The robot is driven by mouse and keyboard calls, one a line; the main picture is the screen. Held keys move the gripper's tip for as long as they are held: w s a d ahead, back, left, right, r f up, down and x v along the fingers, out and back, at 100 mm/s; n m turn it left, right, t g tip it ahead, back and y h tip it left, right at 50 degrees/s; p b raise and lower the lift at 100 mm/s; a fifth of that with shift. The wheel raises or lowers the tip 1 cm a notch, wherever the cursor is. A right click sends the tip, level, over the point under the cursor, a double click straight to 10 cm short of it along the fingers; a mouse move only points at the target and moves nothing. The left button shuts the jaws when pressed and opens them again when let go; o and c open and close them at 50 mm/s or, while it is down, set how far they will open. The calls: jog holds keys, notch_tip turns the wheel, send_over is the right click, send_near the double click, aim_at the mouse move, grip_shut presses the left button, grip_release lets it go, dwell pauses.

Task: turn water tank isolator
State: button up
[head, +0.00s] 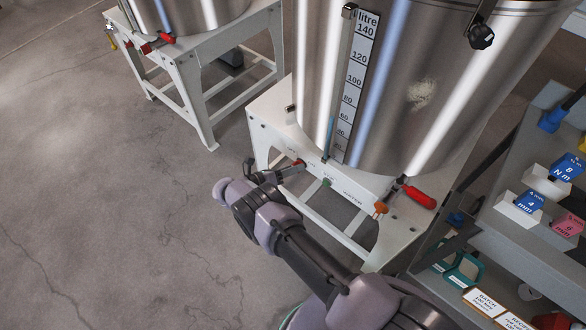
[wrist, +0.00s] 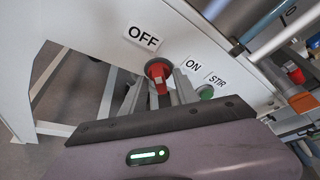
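The isolator is a red rotary knob (wrist: 158,74) on the white stand's front rail, between an OFF label (wrist: 143,38) and an ON label (wrist: 193,65) in the wrist view. In the head view the red knob (head: 298,163) shows at the rail's left part, just ahead of my fingertips. My gripper (wrist: 162,92) points at the knob, its grey fingers to either side of it and apart, so it looks open. Whether a finger touches the knob I cannot tell. The palm hides what lies below. The steel tank (head: 415,90) with a litre scale stands above.
A green STIR button (wrist: 206,92) sits right of the knob. Further right are an orange knob (head: 381,208) and a red valve handle (head: 419,197). A second stand (head: 190,85) is at the back left, and a shelf (head: 500,240) with bins at the right. The left floor is clear.

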jog(key=v, duration=1.7)
jog(key=shift+a, duration=0.2)
jog(key=shift+r, duration=0.15)
